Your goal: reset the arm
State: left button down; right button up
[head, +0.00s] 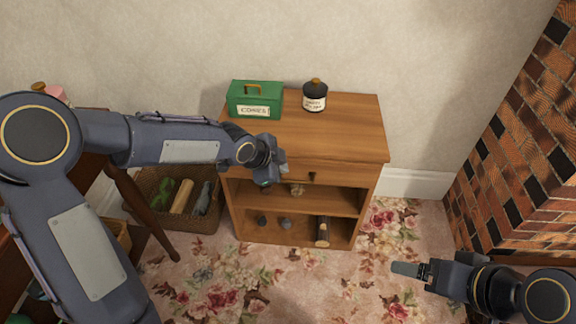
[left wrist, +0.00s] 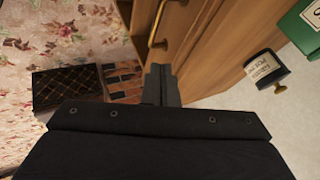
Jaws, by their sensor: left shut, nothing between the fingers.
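My left arm (head: 75,240) reaches in from the left and bends over toward the wooden cabinet. My left gripper (head: 277,172) is in front of the cabinet's upper left part, near the drawer level. In the left wrist view its fingers (left wrist: 160,83) are together with nothing between them, and the cabinet's front lies just beyond. Whether it touches the cabinet cannot be told. My right gripper (head: 408,269) is at the lower right over the carpet, pointing left. Its finger gap is not clear.
The wooden cabinet (head: 346,136) bears a green box (head: 241,99) and a dark jar (head: 315,96). Small items and a log-like piece (head: 322,232) lie on its shelves. A wicker basket (head: 196,219) stands left. The brick fireplace (head: 520,130) is right. Carpet between is clear.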

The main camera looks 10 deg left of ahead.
pick_arm(q)
jog(key=s+a+r+n+y, duration=0.1)
jog(key=s+a+r+n, duration=0.4)
jog(key=s+a, duration=0.15)
jog(key=s+a+r+n+y, duration=0.1)
jog(key=s+a+r+n, duration=0.4)
jog(key=s, duration=0.3)
jog(key=s+a+n+h, duration=0.1)
jog(key=s+a+n, duration=0.1)
jog(key=s+n, duration=0.9)
jog(key=s+r+m+p, duration=0.2)
jog(key=s+r+p, duration=0.1)
jog(key=r+p, duration=1.9)
jog(key=shift+r+m+p, duration=0.15)
jog(key=shift+m+p, duration=0.15)
jog(key=shift+p, duration=0.7)
jog(key=shift+d, duration=0.1)
